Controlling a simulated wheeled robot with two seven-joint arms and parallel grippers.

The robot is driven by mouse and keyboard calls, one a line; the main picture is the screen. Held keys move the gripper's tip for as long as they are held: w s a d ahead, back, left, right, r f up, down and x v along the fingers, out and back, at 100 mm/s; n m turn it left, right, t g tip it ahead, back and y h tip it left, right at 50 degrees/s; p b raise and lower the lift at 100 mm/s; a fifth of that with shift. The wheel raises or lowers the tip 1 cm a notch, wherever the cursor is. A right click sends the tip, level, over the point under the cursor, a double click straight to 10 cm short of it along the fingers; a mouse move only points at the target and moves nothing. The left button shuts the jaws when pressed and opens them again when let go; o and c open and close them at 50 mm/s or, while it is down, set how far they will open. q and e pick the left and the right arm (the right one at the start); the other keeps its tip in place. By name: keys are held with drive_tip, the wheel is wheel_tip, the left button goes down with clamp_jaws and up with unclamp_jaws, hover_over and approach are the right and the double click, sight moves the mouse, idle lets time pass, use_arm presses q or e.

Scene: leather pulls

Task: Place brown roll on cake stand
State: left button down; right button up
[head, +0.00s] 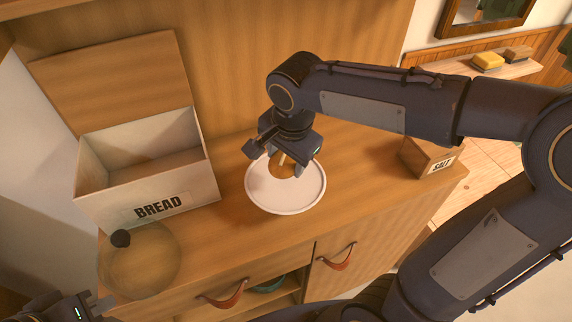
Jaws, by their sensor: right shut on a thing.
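The white round cake stand (287,207) is on the wooden counter, in the middle of the head view. My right gripper (283,166) points down over the rear half of its plate. It is shut on the brown roll (283,172), which is largely hidden by the gripper. The roll is over the plate; I cannot tell whether it touches it. My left gripper (98,306) is at the bottom left corner, partly cut off by the frame edge, and its jaws cannot be made out.
A clear glass dome (145,265) with a black knob is at the counter's front left. An open white bread box (160,192) stands behind it, lid raised. A wooden salt box (424,157) is at the right end. Drawers with leather pulls (224,297) are below.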

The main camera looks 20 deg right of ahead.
sight(286, 168)
drive_tip(key=shift+w+d+f, duration=0.2)
drive_tip(key=shift+w+f, duration=0.2)
drive_tip(key=shift+f, duration=0.15)
drive_tip(key=shift+s+x, duration=0.2)
drive_tip(key=shift+x, duration=1.5)
drive_tip(key=shift+f, duration=0.15)
drive_tip(key=o, duration=1)
